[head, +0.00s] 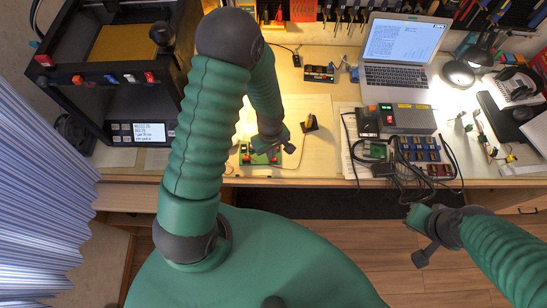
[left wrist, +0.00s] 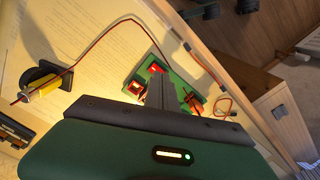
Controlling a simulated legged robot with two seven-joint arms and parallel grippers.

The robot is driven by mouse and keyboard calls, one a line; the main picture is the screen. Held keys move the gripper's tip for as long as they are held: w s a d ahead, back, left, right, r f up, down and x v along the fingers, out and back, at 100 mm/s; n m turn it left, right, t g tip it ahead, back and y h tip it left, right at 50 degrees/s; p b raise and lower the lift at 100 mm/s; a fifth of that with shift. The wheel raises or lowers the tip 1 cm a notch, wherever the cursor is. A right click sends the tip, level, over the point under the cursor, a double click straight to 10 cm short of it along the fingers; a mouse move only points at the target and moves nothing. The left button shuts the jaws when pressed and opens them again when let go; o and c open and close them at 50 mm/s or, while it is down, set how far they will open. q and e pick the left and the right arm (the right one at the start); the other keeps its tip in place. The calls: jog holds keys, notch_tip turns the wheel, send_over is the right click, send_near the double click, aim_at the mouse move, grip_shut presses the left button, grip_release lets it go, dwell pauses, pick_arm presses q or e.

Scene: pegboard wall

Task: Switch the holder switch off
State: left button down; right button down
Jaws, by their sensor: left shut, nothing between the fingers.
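A small green board (head: 262,157) with red parts lies on the pale mat near the table's front edge. In the left wrist view the green board (left wrist: 146,83) shows a red switch-like part (left wrist: 157,68) at its top and another red part (left wrist: 135,87) at its left. My left gripper (head: 272,146) is over the board, and in the left wrist view its fingers (left wrist: 168,92) are shut with nothing between them. They cover part of the board; I cannot tell whether they touch it. My right gripper (head: 420,236) hangs over the floor, away from the table.
A black stand with a yellow piece (head: 310,122) lies right of the board; a red wire (left wrist: 105,30) runs near it. A power supply (head: 405,118), cables (head: 400,160) and a laptop (head: 395,75) are farther right. A 3D printer (head: 125,75) stands at left.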

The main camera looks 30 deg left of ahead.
pick_arm(q)
jog(key=shift+f+b, duration=0.5)
jog(key=shift+f, duration=0.15)
jog(key=shift+r, duration=0.1)
notch_tip(320, 180, up, 7)
jog(key=p, duration=0.6)
jog(key=shift+p, duration=0.3)
